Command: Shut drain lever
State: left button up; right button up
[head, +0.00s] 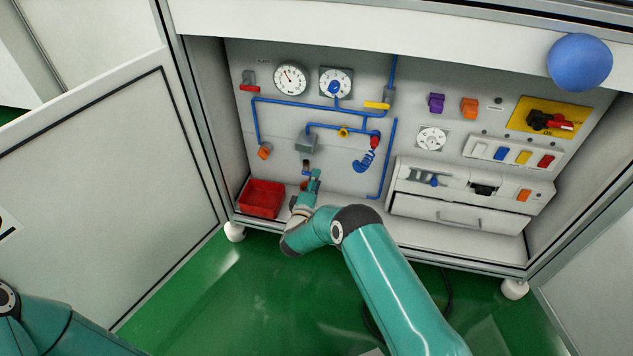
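My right gripper (315,178) is up against the lower middle of the panel. Its fingertips are small here, and I cannot tell whether they are apart or closed. Just above it, a small dark and orange-brown fitting (306,167) sits below a grey box (305,143); I cannot tell whether the gripper touches it. A red lever (250,88) lies level at the upper left, and a yellow lever (376,105) lies nearly level across the blue pipe. No label is readable to show which is the drain lever. My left gripper is out of view.
A red bin (261,198) stands on the cabinet floor left of my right gripper. A drawer (457,214) is at right. An open door (110,190) stands left.

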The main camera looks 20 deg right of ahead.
jog(key=v, duration=1.2)
dwell(0.3)
